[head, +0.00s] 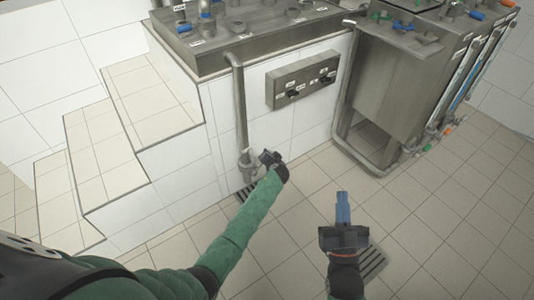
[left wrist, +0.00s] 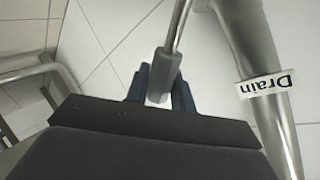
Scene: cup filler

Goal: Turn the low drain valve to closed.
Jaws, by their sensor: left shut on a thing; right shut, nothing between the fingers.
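The low drain valve's grey metal lever (left wrist: 168,66) shows in the left wrist view, its thick end between my left gripper's blue fingers (left wrist: 160,88). My left gripper is shut on this lever. The drain pipe (left wrist: 262,62) with a white "Drain" label (left wrist: 264,88) runs beside it. In the head view the drain pipe (head: 239,105) comes down the tiled wall, and my left gripper (head: 268,157) is at its low end; its fingers and the lever are mostly hidden there. My right gripper (head: 343,208) is shut and empty above the floor.
A control box with black knobs (head: 302,80) is on the tiled wall. A steel tank on a tubular frame (head: 385,90) stands at right. Tiled steps (head: 120,130) are at left. Floor grates (head: 371,264) lie below. Open tiled floor (head: 450,220) is at lower right.

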